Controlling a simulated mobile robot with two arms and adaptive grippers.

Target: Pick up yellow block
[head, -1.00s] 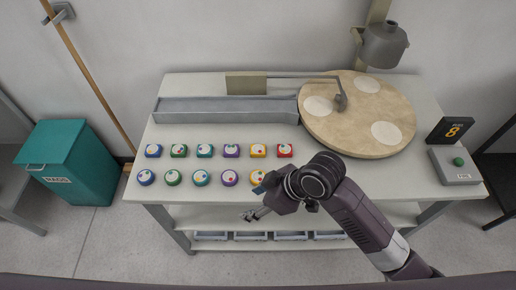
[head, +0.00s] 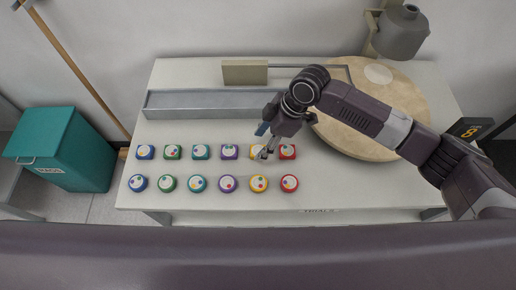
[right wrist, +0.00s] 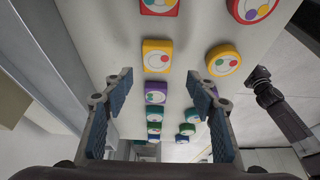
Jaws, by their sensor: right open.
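The square yellow block (head: 256,157) with a white face and coloured dots is in the back row on the table, partly hidden by my right gripper in the head view. My right gripper (head: 266,154) is open and empty, pointing down over this block. In the right wrist view the square yellow block (right wrist: 157,56) lies between and just beyond the open fingertips (right wrist: 160,76), with no contact visible. A round yellow piece (head: 259,184) is in the front row; it also shows in the right wrist view (right wrist: 222,61). My left gripper is not in view.
A square red block (head: 287,152) and a square purple block (head: 230,152) flank the yellow one. A grey channel (head: 205,104) runs behind the rows. A round turntable (head: 408,88) stands at the right, partly behind my arm. A teal bin (head: 66,150) is at the left.

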